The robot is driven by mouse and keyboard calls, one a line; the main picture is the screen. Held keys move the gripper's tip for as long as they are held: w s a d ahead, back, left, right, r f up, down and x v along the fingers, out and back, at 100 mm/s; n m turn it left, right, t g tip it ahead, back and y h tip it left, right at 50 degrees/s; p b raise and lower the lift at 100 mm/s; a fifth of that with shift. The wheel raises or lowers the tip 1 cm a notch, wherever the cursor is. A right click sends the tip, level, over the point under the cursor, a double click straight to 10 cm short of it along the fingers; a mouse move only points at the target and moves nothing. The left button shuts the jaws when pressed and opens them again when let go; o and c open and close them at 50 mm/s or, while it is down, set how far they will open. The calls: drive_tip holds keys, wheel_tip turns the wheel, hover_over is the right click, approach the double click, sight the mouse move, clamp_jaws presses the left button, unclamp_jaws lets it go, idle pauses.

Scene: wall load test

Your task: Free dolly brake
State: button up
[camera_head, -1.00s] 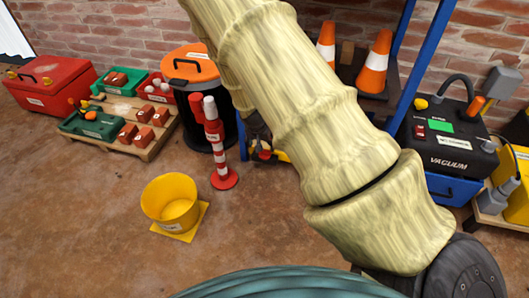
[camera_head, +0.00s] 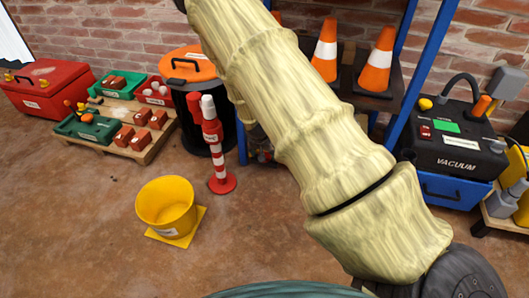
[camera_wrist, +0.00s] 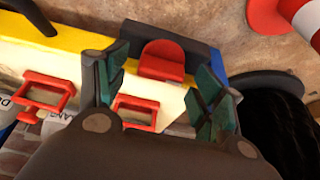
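A red pedal-like part (camera_wrist: 163,60) sits on a dark block at a yellow-edged pale platform (camera_wrist: 60,60) in the wrist view. It may be the dolly brake. My gripper (camera_wrist: 160,92) has its two teal-padded fingers spread apart, with the red part just beyond and between them. I cannot tell whether either finger touches it. A red square frame (camera_wrist: 137,108) also shows between the fingers, and another red frame (camera_wrist: 48,90) lies to the left. In the head view my arm hides my gripper and most of the area at the blue rack's foot.
A red-and-white post (camera_head: 213,150) and a yellow bucket (camera_head: 167,207) stand on the floor left of my arm. A black bin (camera_head: 203,110) is behind them. A blue rack (camera_head: 422,65) holds orange cones (camera_head: 378,65); a vacuum (camera_head: 455,145) stands right. Open floor lies front left.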

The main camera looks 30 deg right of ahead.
drive_tip(key=c, duration=1)
drive_tip(key=shift+r+p, duration=0.2)
drive_tip(key=shift+p, duration=0.3)
drive_tip(key=m+p, duration=0.2)
drive_tip(key=shift+r+g+p, duration=0.1)
drive_tip(key=shift+g+p, duration=0.2)
drive_tip(key=shift+p, duration=0.05)
drive_tip(key=m+p, duration=0.1)
drive_tip(key=p, duration=0.1)
drive_tip(key=m+g+h+p, duration=0.1)
drive_tip(key=m+p, duration=0.1)
drive_tip(key=shift+w+a+f+m, duration=0.1)
drive_tip(key=shift+f+m, duration=0.1)
drive_tip(key=shift+m, duration=0.1)
drive_tip(key=shift+f, duration=0.1)
drive_tip(key=o, duration=1)
drive_tip(key=shift+o, duration=0.2)
